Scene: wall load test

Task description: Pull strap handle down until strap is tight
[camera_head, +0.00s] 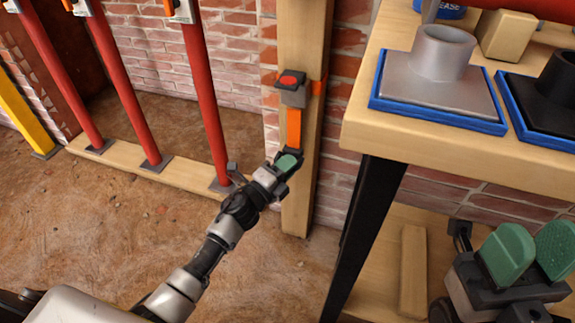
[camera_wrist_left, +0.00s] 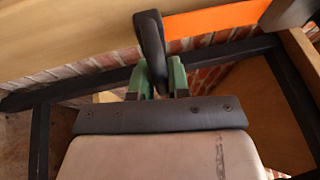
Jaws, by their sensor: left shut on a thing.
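An orange strap (camera_head: 294,128) hangs from a grey buckle with a red button (camera_head: 292,87) on a wooden post (camera_head: 297,215). The strap also shows in the left wrist view (camera_wrist_left: 215,20). My left gripper (camera_head: 288,162) is shut on the dark strap handle (camera_head: 296,153) at the strap's lower end. In the left wrist view the dark handle (camera_wrist_left: 150,45) stands between the green fingers (camera_wrist_left: 162,78). Between buckle and handle the strap looks straight. My right gripper (camera_head: 532,248) is open and empty at the lower right, its green fingers apart.
A wooden workbench (camera_head: 470,145) with dark legs stands right of the post and carries grey and black base plates in blue trays. Red props (camera_head: 205,90) and a yellow one (camera_head: 22,115) stand on the left. A brick wall (camera_head: 235,60) is behind. Dirt floor lies open in front.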

